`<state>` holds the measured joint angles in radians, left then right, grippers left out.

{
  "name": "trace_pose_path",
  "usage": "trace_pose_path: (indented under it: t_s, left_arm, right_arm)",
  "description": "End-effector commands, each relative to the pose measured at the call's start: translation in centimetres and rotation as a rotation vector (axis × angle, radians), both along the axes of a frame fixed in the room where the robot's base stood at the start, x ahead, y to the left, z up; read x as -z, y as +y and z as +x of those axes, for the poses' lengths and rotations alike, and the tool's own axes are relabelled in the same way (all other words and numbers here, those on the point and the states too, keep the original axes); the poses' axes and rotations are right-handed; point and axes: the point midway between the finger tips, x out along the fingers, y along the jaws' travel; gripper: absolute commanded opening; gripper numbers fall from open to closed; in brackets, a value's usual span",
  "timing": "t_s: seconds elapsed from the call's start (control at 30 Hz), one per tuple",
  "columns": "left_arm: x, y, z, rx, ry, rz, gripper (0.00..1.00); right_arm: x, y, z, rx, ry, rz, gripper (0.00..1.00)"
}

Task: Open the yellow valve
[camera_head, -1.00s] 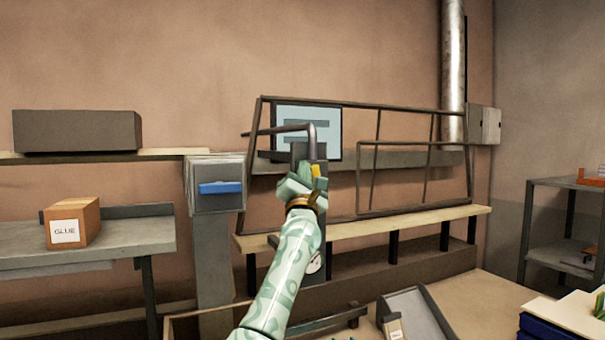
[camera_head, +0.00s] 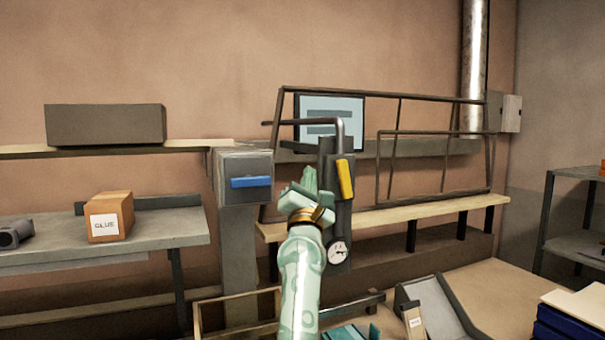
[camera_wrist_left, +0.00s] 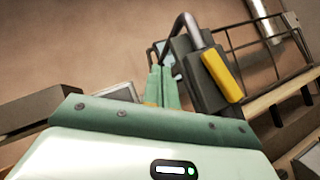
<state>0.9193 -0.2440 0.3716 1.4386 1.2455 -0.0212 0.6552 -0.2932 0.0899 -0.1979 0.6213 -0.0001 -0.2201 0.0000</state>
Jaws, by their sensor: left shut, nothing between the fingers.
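The yellow valve (camera_head: 345,179) is a yellow lever handle on a dark upright post with a bent grey pipe (camera_head: 340,135) at its top and a round gauge (camera_head: 337,252) below. The lever leans slightly from vertical. It also shows in the left wrist view (camera_wrist_left: 222,75), right of the fingers. My left gripper (camera_head: 309,181) is shut and empty, just left of the post in the picture; its closed fingers (camera_wrist_left: 162,88) point up in the wrist view, apart from the lever. My right gripper is not in view.
A grey box with a blue handle (camera_head: 251,182) stands to the left. A glue box (camera_head: 110,217) sits on a grey shelf. A metal frame (camera_head: 440,133) and a screen (camera_head: 330,112) are behind the post. A tilted grey tray (camera_head: 437,305) lies lower right.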

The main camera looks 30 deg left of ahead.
Motion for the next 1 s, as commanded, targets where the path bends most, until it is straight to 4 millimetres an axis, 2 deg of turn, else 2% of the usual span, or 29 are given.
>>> trace_pose_path:
  t_s: [0.03,0.07,0.2,0.37,0.87,0.93,0.97,1.0]
  left_arm:
    - [-0.4,0.0,-0.9,-0.002,0.001,-0.005,0.00]
    - [-0.3,0.0,-1.3,-0.004,0.001,-0.004,0.00]
    - [0.2,-0.2,-2.8,-0.002,0.001,-0.001,0.00]
    - [0.5,-0.2,-3.4,-0.003,0.002,0.001,0.00]
    - [0.5,-0.2,-3.4,-0.009,0.005,0.010,0.00]
    - [0.5,-0.3,-3.3,-0.053,0.031,0.067,0.00]
    - [1.2,-0.7,-2.7,-0.091,0.077,0.132,0.00]
    - [2.3,-1.9,-1.4,-0.123,0.143,0.226,0.00]
  right_arm:
    - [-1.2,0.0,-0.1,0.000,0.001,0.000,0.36]
    - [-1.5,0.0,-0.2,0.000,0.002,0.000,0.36]
    - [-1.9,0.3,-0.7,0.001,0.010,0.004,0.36]
    - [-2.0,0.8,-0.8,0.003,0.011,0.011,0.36]
    - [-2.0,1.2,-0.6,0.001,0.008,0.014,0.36]
    - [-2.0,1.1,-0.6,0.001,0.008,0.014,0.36]
    - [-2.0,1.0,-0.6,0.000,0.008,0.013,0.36]
    - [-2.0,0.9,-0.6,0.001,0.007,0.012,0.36]
